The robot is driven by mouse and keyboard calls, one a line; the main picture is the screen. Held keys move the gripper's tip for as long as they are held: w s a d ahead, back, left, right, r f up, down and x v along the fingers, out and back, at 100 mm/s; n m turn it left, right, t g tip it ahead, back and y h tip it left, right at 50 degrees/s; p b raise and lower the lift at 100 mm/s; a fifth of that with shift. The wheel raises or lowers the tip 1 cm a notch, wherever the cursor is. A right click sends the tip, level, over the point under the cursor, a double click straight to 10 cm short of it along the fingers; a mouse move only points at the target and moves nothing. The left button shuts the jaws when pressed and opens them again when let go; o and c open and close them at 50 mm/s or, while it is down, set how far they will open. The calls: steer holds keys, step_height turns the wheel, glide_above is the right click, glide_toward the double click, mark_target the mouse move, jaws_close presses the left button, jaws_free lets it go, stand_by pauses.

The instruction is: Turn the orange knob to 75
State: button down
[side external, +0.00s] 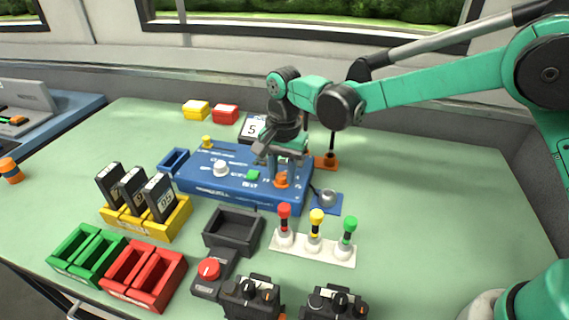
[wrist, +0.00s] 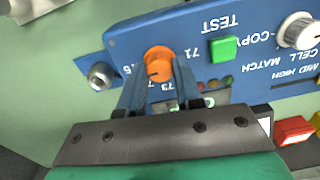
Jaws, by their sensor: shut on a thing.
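The orange knob (side external: 282,182) sits on the right part of the blue panel (side external: 212,190). In the wrist view the knob (wrist: 158,60) shows a dark pointer mark near its lower edge, toward the 73 label. The labels 71 and 73 are readable beside it; those at its left are partly hidden by a finger. My gripper (side external: 284,170) points down over the knob. In the wrist view my gripper (wrist: 160,82) has one finger on each side of the knob and is shut on it.
A green button (wrist: 223,49) and a white knob (wrist: 297,31) sit beside it on the panel. A metal cup (side external: 327,197) stands close to the panel's right end. Red, yellow and green-topped plungers on a white base (side external: 313,248) stand in front.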

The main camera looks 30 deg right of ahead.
mark_target(283, 176)
stand_by(0.4)
steer(key=c, duration=0.6)
jaws_free()
steer(key=shift+r, duration=0.1)
steer(key=shift+s+r, duration=0.1)
steer(key=shift+r, duration=2.65)
